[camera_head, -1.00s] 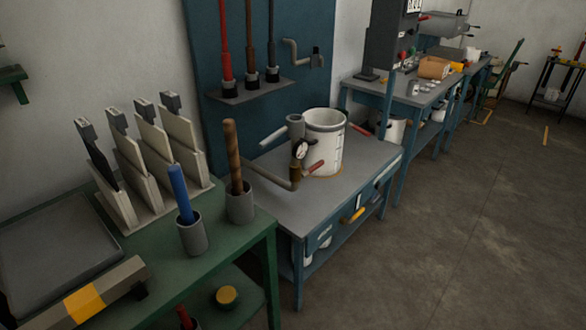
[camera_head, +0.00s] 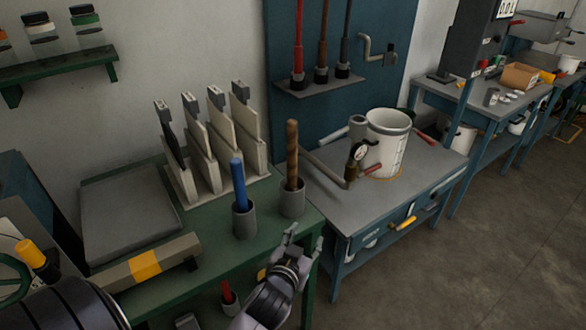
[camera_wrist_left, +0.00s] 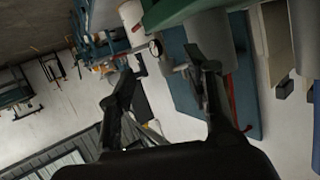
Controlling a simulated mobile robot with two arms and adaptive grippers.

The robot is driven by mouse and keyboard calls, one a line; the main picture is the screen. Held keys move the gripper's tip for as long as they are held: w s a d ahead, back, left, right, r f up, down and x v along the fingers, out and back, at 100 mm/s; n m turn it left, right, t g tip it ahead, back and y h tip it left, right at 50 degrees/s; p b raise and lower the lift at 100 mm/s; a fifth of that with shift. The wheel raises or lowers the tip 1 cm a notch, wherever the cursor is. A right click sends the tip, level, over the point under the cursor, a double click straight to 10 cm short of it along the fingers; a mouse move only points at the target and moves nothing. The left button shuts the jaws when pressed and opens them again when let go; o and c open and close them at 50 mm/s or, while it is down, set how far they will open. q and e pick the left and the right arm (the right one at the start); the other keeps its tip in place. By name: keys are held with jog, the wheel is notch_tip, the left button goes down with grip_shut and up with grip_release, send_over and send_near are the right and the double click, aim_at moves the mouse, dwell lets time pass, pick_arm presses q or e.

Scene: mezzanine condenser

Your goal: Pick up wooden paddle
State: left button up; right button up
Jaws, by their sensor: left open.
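The wooden paddle, as far as I can tell, is the brown wooden handle (camera_head: 291,150) standing upright in a grey cup (camera_head: 292,202) on the green table. Its lower end is hidden in the cup. My left gripper (camera_head: 305,238) is open and empty. In the head view it appears just below and slightly right of that cup, apart from the handle. Its two spread fingers also show in the left wrist view (camera_wrist_left: 165,65), with nothing between them; I cannot make out the handle there. My right gripper is not in view.
A blue rod (camera_head: 238,182) stands in a second grey cup (camera_head: 244,222) to the left. Upright pale boards in a rack (camera_head: 232,180) stand behind. A grey bar with a yellow band (camera_head: 145,266) lies in front left. A white bucket (camera_head: 385,150) stands on the neighbouring bench.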

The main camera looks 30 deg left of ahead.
pick_arm(q)
jog(key=s+a+r+n+t+y+p, duration=0.1)
jog(key=s+a+r+n+y, duration=0.1)
jog(key=r, duration=0.8)
jog(key=s+a+r+n+t+y, duration=0.1)
jog(key=s+a+r+t, duration=0.1)
jog(key=r, duration=0.7)
jog(key=p, duration=0.2)
send_near(291, 135)
jog(key=shift+y, duration=0.3)
jog(key=x, duration=0.5)
jog(key=shift+w, duration=0.15)
jog(key=shift+w+a+f, duration=0.15)
jog(key=shift+w, duration=0.35)
jog(key=p+x, duration=0.2)
jog(key=x, duration=0.2)
jog(key=shift+w+a+f, duration=0.15)
jog(key=shift+w+a, duration=0.1)
jog(key=shift+w, duration=0.3)
jog(key=shift+s, duration=0.1)
jog(key=shift+c, duration=0.5)
grip_shut()
